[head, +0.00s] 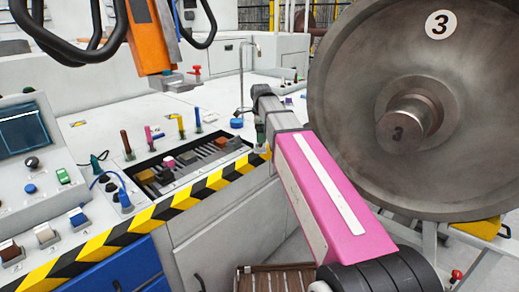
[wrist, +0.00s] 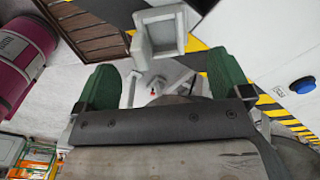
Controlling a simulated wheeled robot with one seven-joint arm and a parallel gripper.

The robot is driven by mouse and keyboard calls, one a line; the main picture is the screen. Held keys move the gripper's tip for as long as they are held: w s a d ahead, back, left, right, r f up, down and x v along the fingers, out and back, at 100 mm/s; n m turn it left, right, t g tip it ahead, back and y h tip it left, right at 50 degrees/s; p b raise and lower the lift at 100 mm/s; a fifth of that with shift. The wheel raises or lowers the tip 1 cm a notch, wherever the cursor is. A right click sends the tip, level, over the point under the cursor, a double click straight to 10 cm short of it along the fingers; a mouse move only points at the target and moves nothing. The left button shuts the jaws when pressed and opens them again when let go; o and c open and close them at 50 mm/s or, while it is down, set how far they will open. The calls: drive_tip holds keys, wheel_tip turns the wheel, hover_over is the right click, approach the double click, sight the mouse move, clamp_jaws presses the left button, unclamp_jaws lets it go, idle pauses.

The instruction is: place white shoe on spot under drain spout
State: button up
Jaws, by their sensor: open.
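My gripper (wrist: 162,75) is open in the wrist view, its two green fingers apart with nothing between them. In the head view my pink arm reaches toward the bench, and the gripper end (head: 260,132) is small and partly hidden by the arm. A small pale block (head: 168,162), possibly the white shoe, sits among coloured blocks in the slotted rack left of my gripper; I cannot be sure of it. A thin upright pipe with a bent top (head: 242,75), possibly the drain spout, stands on the bench behind.
The slotted rack (head: 205,165) has several upright coloured handles beside it. A large steel wheel (head: 345,110) marked 3 fills the right. An orange tool (head: 150,38) hangs over the bench. A grey square fixture (wrist: 140,45) and slatted wooden pallet (wrist: 85,30) lie beyond my fingers.

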sight(260, 145)
drive_tip(key=shift+w+a+f, duration=0.1)
drive_tip(key=shift+f, duration=1.45)
drive_tip(key=shift+w+f, duration=0.1)
drive_tip(key=shift+f, duration=1.4)
drive_tip(key=c, duration=1.1)
drive_tip(key=shift+r, duration=0.1)
